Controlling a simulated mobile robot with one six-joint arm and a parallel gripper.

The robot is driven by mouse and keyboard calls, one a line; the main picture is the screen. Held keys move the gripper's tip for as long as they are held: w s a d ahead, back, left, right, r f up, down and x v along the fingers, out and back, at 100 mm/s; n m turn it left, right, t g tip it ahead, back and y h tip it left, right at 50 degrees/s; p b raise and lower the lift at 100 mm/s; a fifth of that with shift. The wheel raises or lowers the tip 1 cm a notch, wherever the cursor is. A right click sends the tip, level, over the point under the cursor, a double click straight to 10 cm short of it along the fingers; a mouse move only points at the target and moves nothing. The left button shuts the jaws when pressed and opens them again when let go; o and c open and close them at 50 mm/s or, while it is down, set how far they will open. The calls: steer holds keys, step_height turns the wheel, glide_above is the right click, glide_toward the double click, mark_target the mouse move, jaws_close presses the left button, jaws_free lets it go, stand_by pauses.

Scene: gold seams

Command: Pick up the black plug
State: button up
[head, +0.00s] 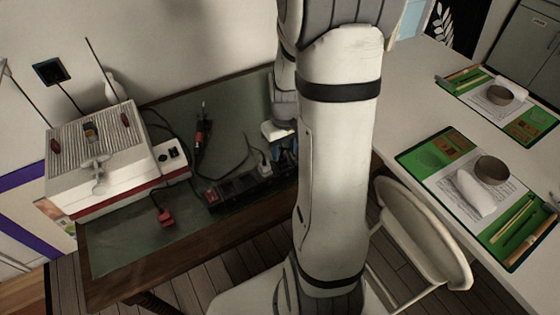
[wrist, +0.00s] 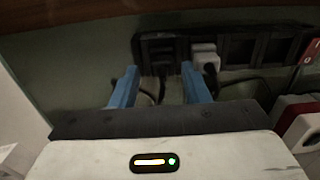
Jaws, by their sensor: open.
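A black plug (wrist: 160,52) sits in a black power strip (wrist: 270,48) in the wrist view, with its dark cord running down towards my gripper. My gripper (wrist: 159,72) is open, its two blue fingers apart on either side of the plug's cord and lower edge. Nothing is visibly clamped. A white plug (wrist: 205,55) stands in the strip just right of the right finger. In the head view the strip (head: 238,188) lies on the green-topped bench, and my gripper (head: 286,152) is low at its right end. There the black plug cannot be made out.
A white and red device (head: 100,155) stands at the bench's left. A red connector (head: 166,216) and a red-handled tool (head: 200,138) lie on the green top (head: 135,245). A white chair (head: 425,235) and a long table (head: 420,90) are at right.

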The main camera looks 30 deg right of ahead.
mark_target(282, 156)
steer(key=f, duration=0.4)
steer(key=shift+w+a, duration=0.15)
steer(key=shift+w, duration=0.25)
steer(key=shift+c, duration=0.2)
jaws_close()
